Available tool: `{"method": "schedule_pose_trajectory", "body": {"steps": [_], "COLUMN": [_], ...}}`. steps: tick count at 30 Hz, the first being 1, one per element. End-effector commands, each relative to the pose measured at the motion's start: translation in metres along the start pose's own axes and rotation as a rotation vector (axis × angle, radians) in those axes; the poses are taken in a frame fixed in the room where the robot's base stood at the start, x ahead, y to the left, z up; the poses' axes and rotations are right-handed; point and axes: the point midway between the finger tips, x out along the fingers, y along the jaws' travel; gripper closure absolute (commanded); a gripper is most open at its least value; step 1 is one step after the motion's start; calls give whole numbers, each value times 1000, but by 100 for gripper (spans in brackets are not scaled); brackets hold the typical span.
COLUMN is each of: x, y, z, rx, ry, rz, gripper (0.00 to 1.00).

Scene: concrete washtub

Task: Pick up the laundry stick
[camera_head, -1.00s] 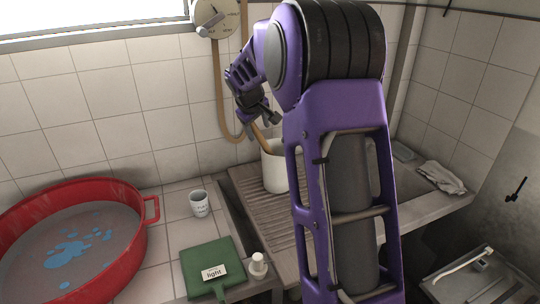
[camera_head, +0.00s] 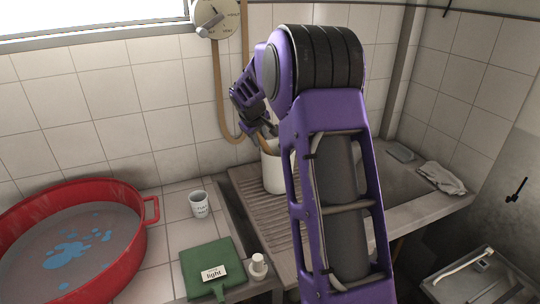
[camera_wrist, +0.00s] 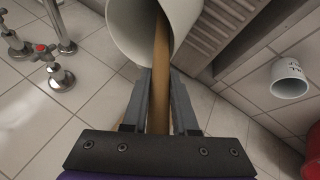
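The laundry stick (camera_wrist: 160,75) is a brown wooden rod leaning out of a white pot (camera_head: 274,170). A short piece of it (camera_head: 266,144) shows at the pot's mouth in the head view. In the wrist view my gripper (camera_wrist: 160,80) has its two fingers on either side of the stick, close to the pot's rim. The fingers are apart, with narrow gaps to the stick, and I see no clear grip. In the head view my arm hides most of the gripper. The stick's lower end is hidden inside the pot (camera_wrist: 145,35).
The pot stands on a ribbed washboard slab (camera_head: 258,200) by the tiled wall. A white cup (camera_head: 199,204), a green board (camera_head: 208,262), a small white bottle (camera_head: 258,266) and a red tub (camera_head: 128,250) are left. Taps (camera_wrist: 58,75) show in the wrist view.

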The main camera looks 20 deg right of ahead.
Motion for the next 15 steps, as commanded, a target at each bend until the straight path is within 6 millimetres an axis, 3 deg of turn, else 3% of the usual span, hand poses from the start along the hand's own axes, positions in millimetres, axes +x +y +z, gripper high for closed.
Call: {"method": "schedule_pose_trajectory", "body": {"steps": [1, 3, 15], "x": [0, 0, -1], "y": [0, 0, 1], "z": [0, 0, 0], "rx": [0, 0, 0], "ry": [0, 0, 0], "rz": [0, 0, 0], "gripper": [90, 100, 100]}}
